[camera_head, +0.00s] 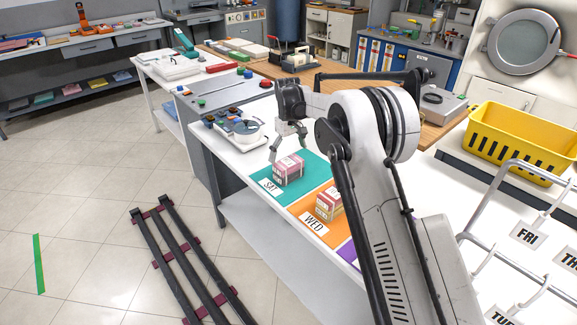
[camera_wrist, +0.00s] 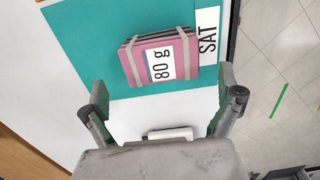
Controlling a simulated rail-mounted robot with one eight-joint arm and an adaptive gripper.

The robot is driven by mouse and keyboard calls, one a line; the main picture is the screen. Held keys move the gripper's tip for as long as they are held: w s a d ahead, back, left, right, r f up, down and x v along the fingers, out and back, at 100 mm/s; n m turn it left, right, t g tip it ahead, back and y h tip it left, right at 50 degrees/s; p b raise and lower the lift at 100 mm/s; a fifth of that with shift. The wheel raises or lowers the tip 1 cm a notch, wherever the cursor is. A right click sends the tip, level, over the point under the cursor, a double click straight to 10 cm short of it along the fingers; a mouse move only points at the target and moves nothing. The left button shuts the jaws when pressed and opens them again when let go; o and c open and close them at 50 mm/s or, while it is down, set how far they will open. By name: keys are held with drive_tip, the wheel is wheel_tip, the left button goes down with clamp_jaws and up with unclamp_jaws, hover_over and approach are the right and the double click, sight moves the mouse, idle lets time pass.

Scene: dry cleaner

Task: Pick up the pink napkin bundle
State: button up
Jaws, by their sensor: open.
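The pink napkin bundle (camera_head: 289,169) sits on the teal mat (camera_head: 262,176) beside the SAT label (camera_head: 271,186). In the wrist view the bundle (camera_wrist: 158,58) is strapped with pale bands and bears an "80 g" tag. My gripper (camera_head: 283,146) is open and empty, just above and behind the bundle. In the wrist view its two fingers (camera_wrist: 161,98) stand wide apart, with the bundle ahead of them, apart from both. A second, similar bundle (camera_head: 329,203) sits on the orange mat (camera_head: 313,222) by the WED label.
A yellow basket (camera_head: 522,142) and a metal rack with FRI and other tags (camera_head: 527,236) are at the right. Black rails (camera_head: 183,258) lie on the floor.

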sight(289, 161)
wheel_tip(289, 161, down, 4)
drive_tip(key=shift+s+d+f, duration=0.1)
drive_tip(key=shift+s+f, duration=0.05)
drive_tip(key=shift+f, duration=0.05)
drive_tip(key=c, duration=1.1)
drive_tip(key=shift+o, duration=0.2)
drive_tip(key=shift+r, duration=0.15)
